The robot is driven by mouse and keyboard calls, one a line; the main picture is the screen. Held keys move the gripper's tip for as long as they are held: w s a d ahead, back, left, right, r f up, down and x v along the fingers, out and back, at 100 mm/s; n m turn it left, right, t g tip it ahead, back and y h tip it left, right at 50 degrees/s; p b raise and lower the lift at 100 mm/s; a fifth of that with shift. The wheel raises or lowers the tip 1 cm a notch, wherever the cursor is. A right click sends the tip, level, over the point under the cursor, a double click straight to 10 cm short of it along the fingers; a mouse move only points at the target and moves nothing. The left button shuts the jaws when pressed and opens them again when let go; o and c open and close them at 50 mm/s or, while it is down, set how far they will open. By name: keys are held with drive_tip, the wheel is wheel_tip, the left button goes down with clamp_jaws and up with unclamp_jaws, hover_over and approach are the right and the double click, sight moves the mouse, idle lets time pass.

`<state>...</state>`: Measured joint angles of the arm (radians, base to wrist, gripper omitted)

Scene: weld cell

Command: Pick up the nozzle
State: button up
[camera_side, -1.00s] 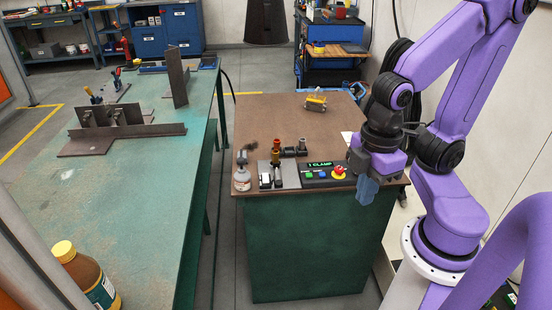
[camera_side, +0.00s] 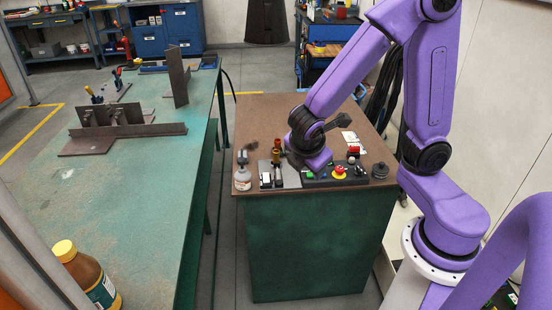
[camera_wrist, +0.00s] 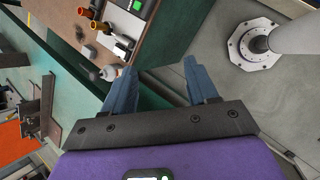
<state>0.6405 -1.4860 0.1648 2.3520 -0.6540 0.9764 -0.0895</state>
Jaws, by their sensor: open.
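Two small upright cylinders, one copper (camera_side: 276,146) and one brass (camera_side: 276,159), stand near the left front of the brown-topped bench (camera_side: 250,115). I cannot tell for sure which piece is the nozzle. My gripper (camera_wrist: 160,66) is open and empty, its two blue fingers apart, with the bench's green side and the floor behind them. In the side view my wrist hides the fingers.
A spray bottle (camera_side: 242,179) stands at the bench's left front corner. A control panel with a red-and-yellow stop button (camera_side: 339,171) is along the front edge. A dark knob (camera_side: 380,170) sits at the right corner. A green table (camera_side: 130,215) is to the left.

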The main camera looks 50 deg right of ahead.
drive_tip(key=w+d+f+n+t+h, duration=0.1)
drive_tip(key=w+f+n+h, duration=0.1)
drive_tip(key=w, duration=0.3)
drive_tip(key=w+d+f+n+t+h, duration=0.1)
drive_tip(key=w+d+n, duration=0.1)
drive_tip(key=w, duration=0.3)
drive_tip(key=n+t+h, duration=0.1)
drive_tip(key=n+t, duration=0.1)
drive_tip(key=n, duration=0.2)
approach(276, 152)
drive_tip(key=w+d, duration=0.1)
drive_tip(key=w+d+f, duration=0.1)
drive_tip(key=shift+w+d+f+n, duration=0.15)
drive_tip(key=shift+w+d+n, duration=0.1)
drive_tip(key=shift+d+n, duration=0.1)
drive_tip(key=shift+s+f+x, duration=0.15)
drive_tip(key=shift+x, duration=1.15)
drive_tip(key=shift+s+f+x, duration=0.1)
drive_tip(key=shift+f+x, duration=0.05)
drive_tip(key=shift+x, duration=1.15)
drive_tip(key=shift+s, duration=0.1)
clamp_jaws()
